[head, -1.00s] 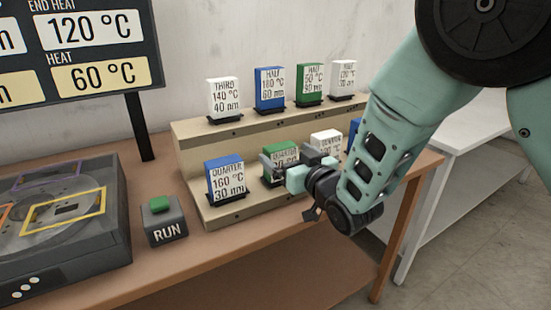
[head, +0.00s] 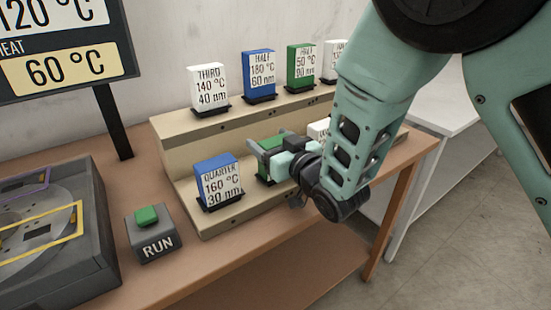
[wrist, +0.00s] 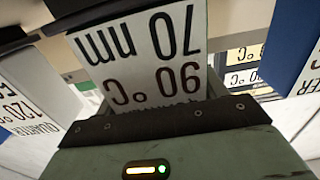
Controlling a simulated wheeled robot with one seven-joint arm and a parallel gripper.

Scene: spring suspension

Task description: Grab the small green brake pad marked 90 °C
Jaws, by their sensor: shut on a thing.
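The small green brake pad (head: 271,142) is on the lower step of the beige rack, partly hidden behind my gripper. Its white label fills the middle of the wrist view (wrist: 145,55) and reads upside down as 90 °C and 70 nm. My gripper (head: 275,152) reaches in from the right and is shut on this pad, with its fingers at the pad's upper part. A dark stand shows by the pad's base in the wrist view. I cannot tell whether the pad is clear of its stand.
A blue 160 °C pad (head: 218,182) stands close on the left. A white pad (head: 318,129) is partly hidden on the right. White, blue and green pads stand on the upper step (head: 235,121). The RUN button box (head: 153,235) and a grey machine (head: 60,265) are further left.

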